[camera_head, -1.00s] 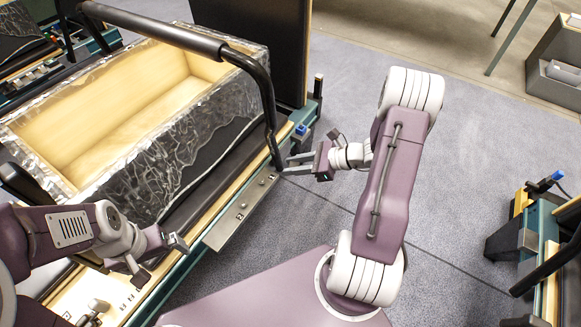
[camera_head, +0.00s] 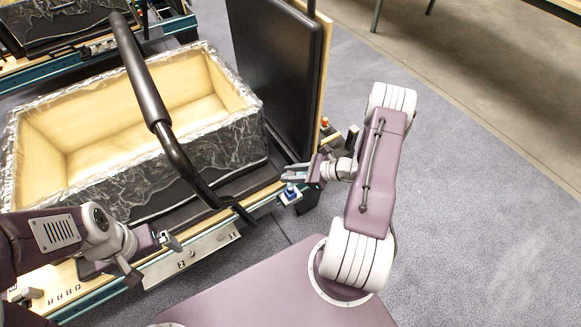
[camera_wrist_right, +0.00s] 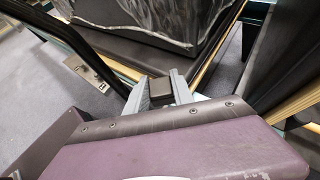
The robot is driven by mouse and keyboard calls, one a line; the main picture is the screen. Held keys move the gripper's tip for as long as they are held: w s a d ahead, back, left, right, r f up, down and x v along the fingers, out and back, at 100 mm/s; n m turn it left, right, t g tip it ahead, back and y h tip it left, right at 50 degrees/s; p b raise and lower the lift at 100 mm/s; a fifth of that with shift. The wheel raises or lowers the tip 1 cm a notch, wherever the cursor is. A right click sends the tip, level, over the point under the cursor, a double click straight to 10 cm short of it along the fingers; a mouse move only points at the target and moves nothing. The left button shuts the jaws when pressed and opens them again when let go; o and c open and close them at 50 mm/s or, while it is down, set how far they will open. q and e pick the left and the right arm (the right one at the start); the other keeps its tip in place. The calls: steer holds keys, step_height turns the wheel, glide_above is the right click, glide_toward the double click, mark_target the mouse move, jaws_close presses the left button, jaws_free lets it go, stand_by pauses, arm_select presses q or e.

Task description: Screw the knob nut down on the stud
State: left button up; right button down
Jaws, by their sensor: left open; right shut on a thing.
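In the head view my right gripper (camera_head: 286,172) is at the near right corner of the reformer, close above a small blue-topped piece (camera_head: 291,191) on a pale mount. In the right wrist view this gripper's fingers (camera_wrist_right: 160,84) are shut on a small dark block-shaped thing (camera_wrist_right: 159,93). I cannot tell whether that thing is the knob nut. No stud can be made out; the gripper may hide it. My left gripper (camera_head: 172,242) is open and empty by the reformer's near rail.
A foil-wrapped wooden box (camera_head: 215,145) stands on the reformer. A thick black bar (camera_head: 140,75) arches over it. A tall black panel (camera_head: 275,75) stands behind the right gripper. A numbered metal plate (camera_head: 205,255) runs along the near side. Grey floor (camera_head: 455,180) is free at right.

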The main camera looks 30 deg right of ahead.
mark_target(291, 188)
steer(key=shift+a+r, duration=0.1)
steer(key=shift+r, duration=0.05)
steer(key=shift+f+b, duration=3.35)
steer(key=shift+f, duration=1.05)
steer(key=c, duration=1)
jaws_free()
